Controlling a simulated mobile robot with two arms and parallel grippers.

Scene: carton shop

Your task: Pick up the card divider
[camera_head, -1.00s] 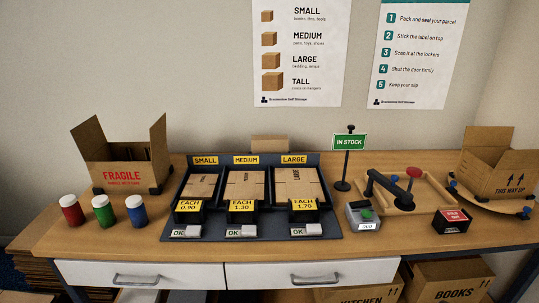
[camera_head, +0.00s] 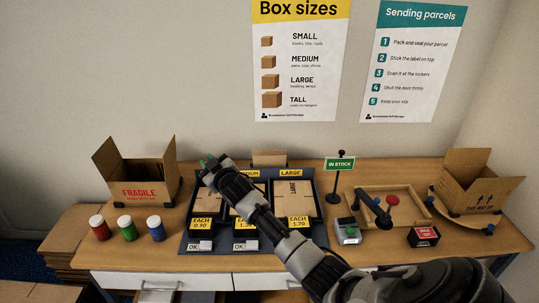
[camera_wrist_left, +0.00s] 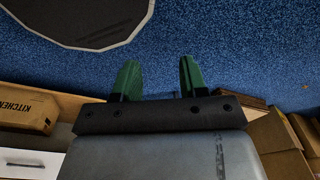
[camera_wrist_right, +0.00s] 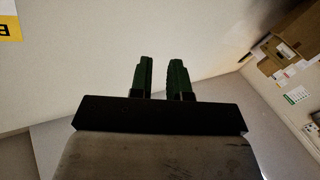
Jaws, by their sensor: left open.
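A small plain cardboard piece (camera_head: 268,158) stands behind the dark display tray (camera_head: 318,238) at the back of the bench; I cannot tell for sure that it is the card divider. My right gripper (camera_head: 207,160) is raised over the tray's left part, left of that piece, and its arm covers part of the tray. In the right wrist view the right gripper (camera_wrist_right: 160,78) has a narrow empty gap between its green fingers, with the wall beyond. My left gripper (camera_wrist_left: 160,80) is open and empty above the blue carpet, outside the head view.
An open FRAGILE box (camera_head: 150,192) stands at the left behind red, green and blue jars (camera_head: 127,228).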

